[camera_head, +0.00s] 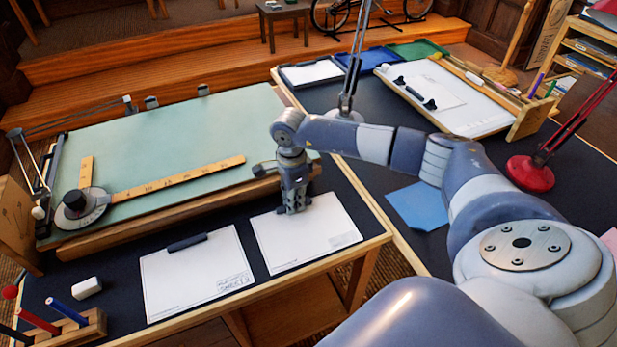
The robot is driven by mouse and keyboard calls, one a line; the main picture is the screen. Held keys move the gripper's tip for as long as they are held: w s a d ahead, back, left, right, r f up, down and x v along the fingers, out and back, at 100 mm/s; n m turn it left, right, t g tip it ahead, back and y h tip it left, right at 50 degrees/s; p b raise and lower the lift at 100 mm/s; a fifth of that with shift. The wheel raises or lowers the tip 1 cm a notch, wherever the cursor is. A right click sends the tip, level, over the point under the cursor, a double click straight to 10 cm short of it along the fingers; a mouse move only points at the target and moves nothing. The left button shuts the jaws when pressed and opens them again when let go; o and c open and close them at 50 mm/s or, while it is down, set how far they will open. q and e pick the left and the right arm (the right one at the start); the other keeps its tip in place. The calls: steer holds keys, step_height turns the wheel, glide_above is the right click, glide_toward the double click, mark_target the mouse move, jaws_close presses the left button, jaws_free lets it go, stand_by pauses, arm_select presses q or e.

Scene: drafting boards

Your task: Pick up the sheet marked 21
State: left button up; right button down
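Two white sheets lie side by side on the dark front strip of the left table. The left sheet (190,280) has a dark bar on its top edge and a lettered block at its lower right. The right sheet (318,240) has a small title block in its lower right corner. I cannot read a 21 on either one. My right gripper (293,208) points down at the top edge of the right sheet and hides part of it. Whether it touches the sheet or is open or shut, I cannot tell. My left gripper is out of view.
A green drafting board (150,150) with a T-square (180,180) stands behind the sheets. A white eraser (87,287) and pen block (75,328) are at the front left. The right table holds a blue sheet (418,207), red lamp (530,174) and white board (475,115).

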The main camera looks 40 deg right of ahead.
steer(key=shift+r, duration=0.25)
steer(key=shift+r+p, duration=0.3)
steer(key=shift+r, duration=0.1)
steer(key=shift+r, duration=0.1)
steer(key=shift+s+r+p, duration=0.1)
steer(key=shift+r+p, duration=0.4)
steer(key=shift+s+a+r+p, duration=0.1)
steer(key=shift+s+r+p, duration=0.1)
steer(key=shift+r+p, duration=0.8)
steer(key=shift+s+r+p, duration=0.2)
steer(key=shift+r+p, duration=0.35)
steer(key=shift+r, duration=0.85)
